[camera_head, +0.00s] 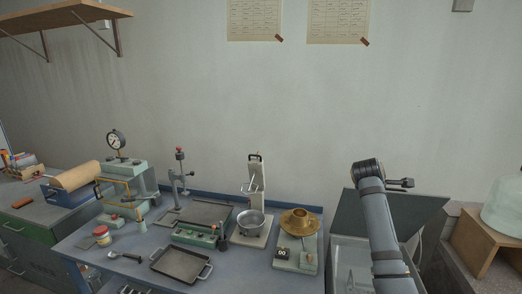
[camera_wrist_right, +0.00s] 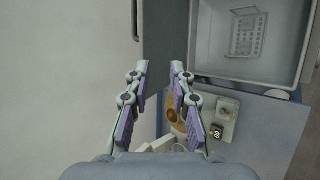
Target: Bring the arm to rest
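My right arm (camera_head: 377,230) rises from the lower right of the head view, over the right end of the bench and beside a dark panel. Its far end is bent to the right there, and the fingers are hard to make out. In the right wrist view my right gripper (camera_wrist_right: 159,68) is open. Its two fingers stand apart with nothing held between them. My left arm and left gripper are not in view.
The blue-grey bench (camera_head: 240,278) holds a brass dish (camera_head: 300,221), a metal pot (camera_head: 250,222), a dark tray (camera_head: 180,265) and a gauge press (camera_head: 122,165). A grey bin (camera_wrist_right: 197,45) shows at upper right in the wrist view.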

